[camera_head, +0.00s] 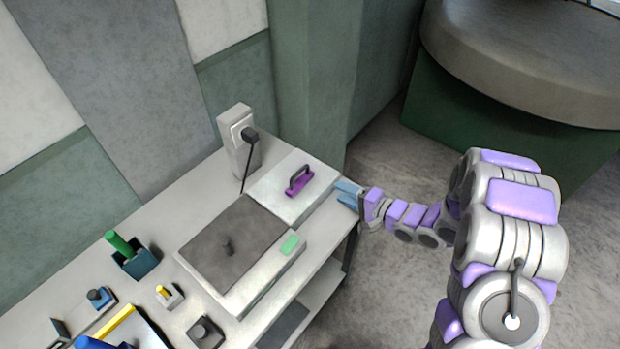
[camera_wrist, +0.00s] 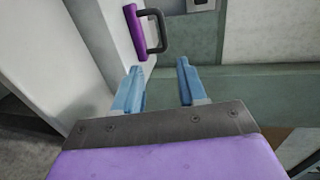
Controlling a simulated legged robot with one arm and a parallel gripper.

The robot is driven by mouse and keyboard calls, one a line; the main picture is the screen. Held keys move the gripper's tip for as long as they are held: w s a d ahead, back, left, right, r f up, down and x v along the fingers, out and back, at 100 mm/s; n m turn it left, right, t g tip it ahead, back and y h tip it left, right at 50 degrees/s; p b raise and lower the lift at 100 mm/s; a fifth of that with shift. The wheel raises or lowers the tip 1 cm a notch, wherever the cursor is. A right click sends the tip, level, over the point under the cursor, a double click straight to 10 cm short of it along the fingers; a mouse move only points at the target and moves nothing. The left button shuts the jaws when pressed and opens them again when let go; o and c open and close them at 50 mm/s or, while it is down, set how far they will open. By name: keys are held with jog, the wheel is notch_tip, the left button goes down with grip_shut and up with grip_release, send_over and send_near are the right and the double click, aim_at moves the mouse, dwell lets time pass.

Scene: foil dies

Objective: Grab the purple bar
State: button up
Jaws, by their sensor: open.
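The purple bar (camera_head: 299,184) sits on a white block at the back right end of the bench, with a dark handle-shaped loop joined to it. It also shows in the wrist view (camera_wrist: 135,31), beyond and a little left of my fingertips, with the dark loop on its right side. My gripper (camera_head: 347,194) is at the right edge of the bench, to the right of the bar and apart from it. In the wrist view my gripper's two blue fingers (camera_wrist: 160,72) are spread with nothing between them.
The white block (camera_head: 318,191) adjoins a machine with a dark plate (camera_head: 225,260) and a green button (camera_head: 290,245). A grey upright box with a lever (camera_head: 235,135) stands behind. A green-handled tool in a holder (camera_head: 125,250) and several small items occupy the left. Floor is clear right of the bench.

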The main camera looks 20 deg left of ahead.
jog(key=b, duration=0.2)
send_near(297, 174)
jog(key=w+a, duration=0.1)
jog(key=w+a+f, duration=0.2)
jog(key=a, duration=0.1)
jog(key=shift+w+a, duration=0.1)
jog(key=shift+s+b+x, duration=0.2)
jog(key=shift+b+x, duration=0.35)
jog(key=shift+x, duration=0.8)
jog(key=shift+s+b+x, duration=0.2)
jog(key=shift+b+x, duration=0.3)
jog(key=shift+x, duration=0.85)
jog(key=shift+a, duration=0.15)
jog(key=shift+r, duration=0.1)
jog(key=shift+c, duration=0.4)
grip_shut()
